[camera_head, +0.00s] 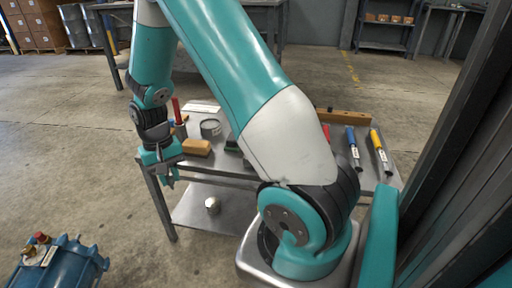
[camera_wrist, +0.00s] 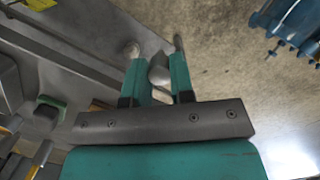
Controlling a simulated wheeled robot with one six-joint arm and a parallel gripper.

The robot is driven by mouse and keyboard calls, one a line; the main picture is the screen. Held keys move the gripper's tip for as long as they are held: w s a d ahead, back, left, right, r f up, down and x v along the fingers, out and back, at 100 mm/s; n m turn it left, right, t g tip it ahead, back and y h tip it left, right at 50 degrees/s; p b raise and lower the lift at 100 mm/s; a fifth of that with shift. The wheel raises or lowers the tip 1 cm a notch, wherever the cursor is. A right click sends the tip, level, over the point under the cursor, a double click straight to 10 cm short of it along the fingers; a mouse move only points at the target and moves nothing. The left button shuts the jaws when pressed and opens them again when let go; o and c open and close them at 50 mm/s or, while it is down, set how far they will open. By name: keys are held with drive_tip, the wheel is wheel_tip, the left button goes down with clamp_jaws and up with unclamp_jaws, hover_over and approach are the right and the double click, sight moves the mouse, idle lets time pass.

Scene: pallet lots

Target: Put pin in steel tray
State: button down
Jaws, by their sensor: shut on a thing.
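My gripper (camera_head: 167,181) hangs beside the left end of the steel workbench (camera_head: 181,164), at about the height of its top. In the wrist view its two fingers (camera_wrist: 155,50) are closed on a grey metal pin (camera_wrist: 159,70), which shows between them. In the head view the pin is too small to make out. I cannot pick out the steel tray with certainty in either view; my arm hides the middle of the bench top.
A tan block (camera_head: 197,147), a round grey tin (camera_head: 210,128) and blue (camera_head: 352,140) and yellow (camera_head: 377,145) handled tools are on the bench. A silver cylinder (camera_head: 212,205) stands on the lower shelf. A blue machine (camera_head: 62,268) is on the floor.

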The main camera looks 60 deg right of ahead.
drive_tip(key=s+d+r+m+t+p, duration=0.2)
drive_tip(key=s+d+r+m+p, duration=0.4)
drive_tip(key=d+r+m, duration=0.5)
drive_tip(key=s+d+r+m+t+p, duration=0.1)
drive_tip(key=s+d+r+m+p, duration=0.55)
drive_tip(key=d+r+m, duration=0.4)
drive_tip(key=f+m+b, duration=0.1)
drive_tip(key=f, duration=0.4)
drive_tip(key=f+m+b, duration=0.1)
drive_tip(key=f+b, duration=0.1)
drive_tip(key=f, duration=0.4)
drive_tip(key=f+m+b, duration=0.1)
drive_tip(key=f, duration=0.5)
drive_tip(key=shift+s+a, duration=0.2)
drive_tip(key=shift+a, duration=0.05)
drive_tip(key=shift+f+b, duration=0.85)
drive_tip(key=shift+f, duration=1.4)
drive_tip(key=shift+f, duration=0.1)
drive_tip(key=c, duration=1.3)
unclamp_jaws()
drive_tip(key=shift+o, duration=0.2)
drive_tip(key=shift+d, duration=0.1)
